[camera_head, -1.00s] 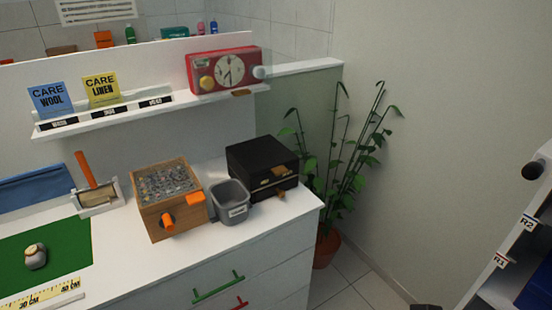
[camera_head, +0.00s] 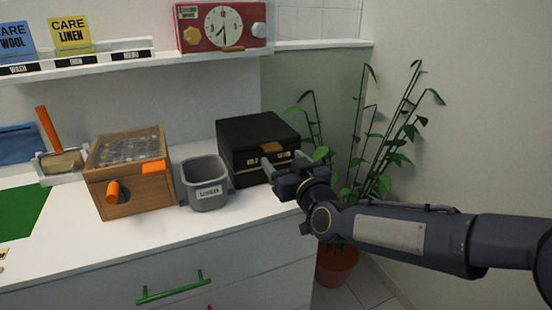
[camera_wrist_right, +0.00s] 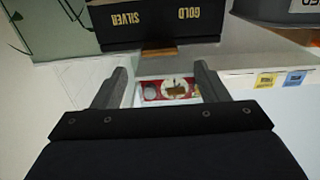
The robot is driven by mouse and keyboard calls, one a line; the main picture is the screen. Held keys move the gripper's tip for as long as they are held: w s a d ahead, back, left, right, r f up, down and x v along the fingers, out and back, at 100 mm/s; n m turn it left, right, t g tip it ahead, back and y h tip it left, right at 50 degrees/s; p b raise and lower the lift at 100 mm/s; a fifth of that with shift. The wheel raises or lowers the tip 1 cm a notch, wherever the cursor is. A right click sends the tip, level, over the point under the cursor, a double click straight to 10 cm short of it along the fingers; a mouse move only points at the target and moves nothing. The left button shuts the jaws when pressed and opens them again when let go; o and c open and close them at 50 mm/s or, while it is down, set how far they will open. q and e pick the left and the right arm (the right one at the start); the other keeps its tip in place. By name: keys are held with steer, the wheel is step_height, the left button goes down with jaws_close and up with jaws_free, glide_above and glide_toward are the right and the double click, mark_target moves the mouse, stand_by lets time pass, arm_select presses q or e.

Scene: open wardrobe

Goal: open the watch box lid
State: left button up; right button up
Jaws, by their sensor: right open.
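The black watch box (camera_head: 255,133) stands on the right end of the white counter with its lid down. Its front carries gold lettering, and a brown tab (camera_head: 285,154) sticks out at the lid's front edge. My right gripper (camera_head: 278,168) is open and empty just in front of the box, close to the tab. The right wrist view is upside down. There the box front (camera_wrist_right: 150,25) with SILVER and GOLD lettering is at the top, and the tab (camera_wrist_right: 158,50) lies between and beyond the fingertips (camera_wrist_right: 161,72). My left gripper is not in view.
A grey bin (camera_head: 205,183) stands close left of the box, beside a wooden box with an orange knob (camera_head: 130,178). A shelf with a red clock box (camera_head: 222,27) is above. A potted plant (camera_head: 338,262) stands right of the counter.

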mark_target(274, 150)
steer(key=x, duration=0.5)
steer(key=shift+w+a, duration=0.1)
steer(key=shift+w, duration=0.15)
